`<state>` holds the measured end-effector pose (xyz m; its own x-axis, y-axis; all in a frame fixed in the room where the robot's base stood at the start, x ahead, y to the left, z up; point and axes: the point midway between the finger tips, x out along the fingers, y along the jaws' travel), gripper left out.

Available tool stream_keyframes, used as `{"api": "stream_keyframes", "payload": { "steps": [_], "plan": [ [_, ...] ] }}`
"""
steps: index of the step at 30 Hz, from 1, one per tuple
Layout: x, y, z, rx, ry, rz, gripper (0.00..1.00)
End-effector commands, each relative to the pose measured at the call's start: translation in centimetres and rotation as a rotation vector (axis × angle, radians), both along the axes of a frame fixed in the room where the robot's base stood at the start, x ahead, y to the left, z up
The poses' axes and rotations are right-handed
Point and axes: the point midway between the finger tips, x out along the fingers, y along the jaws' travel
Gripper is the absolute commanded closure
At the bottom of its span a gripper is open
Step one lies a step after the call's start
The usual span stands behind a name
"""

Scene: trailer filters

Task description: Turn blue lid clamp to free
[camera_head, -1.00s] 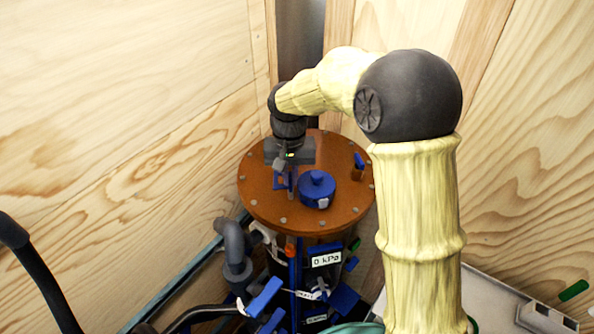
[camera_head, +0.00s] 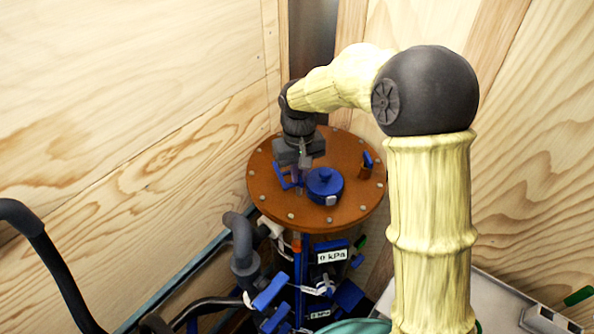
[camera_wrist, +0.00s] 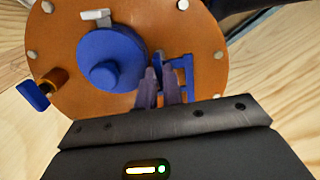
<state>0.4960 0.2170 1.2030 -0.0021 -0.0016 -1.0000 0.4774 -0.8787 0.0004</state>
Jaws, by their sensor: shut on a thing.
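The round orange-brown lid (camera_head: 262,190) tops the filter vessel; a blue cap (camera_head: 325,187) sits on it and also shows in the wrist view (camera_wrist: 108,60). The blue lid clamp (camera_head: 284,178) is an open bracket at the lid's left side in the head view. In the wrist view the clamp (camera_wrist: 188,82) shows just right of the fingers. My gripper (camera_head: 299,188) points down at the lid. Its two fingers (camera_wrist: 160,88) are close together beside the cap and shut on the clamp; the fingers partly hide the grip itself.
A small blue-handled valve (camera_head: 367,162) stands at the lid's right edge. Below the lid are a "0 kPa" gauge label (camera_head: 332,256), several blue handles and a grey pipe elbow (camera_head: 241,246). Wooden walls (camera_head: 110,90) stand close to the vessel.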

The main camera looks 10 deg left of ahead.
Motion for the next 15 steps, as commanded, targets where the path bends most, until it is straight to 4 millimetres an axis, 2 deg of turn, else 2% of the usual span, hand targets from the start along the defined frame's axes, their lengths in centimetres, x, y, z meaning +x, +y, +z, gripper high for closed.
{"api": "stream_keyframes", "payload": {
  "steps": [2, 3, 5, 6, 15],
  "plan": [
    [0.46, 0.09, 0.47, 0.006, -0.018, 0.002, 1.0],
    [0.45, 0.09, 0.46, 0.006, -0.018, 0.002, 0.84],
    [0.4, 0.07, 0.4, 0.005, -0.015, 0.002, 0.72],
    [0.35, 0.07, 0.36, 0.005, -0.014, 0.001, 0.7],
    [0.19, 0.06, 0.3, 0.003, -0.008, 0.0, 0.7]
  ]
}}
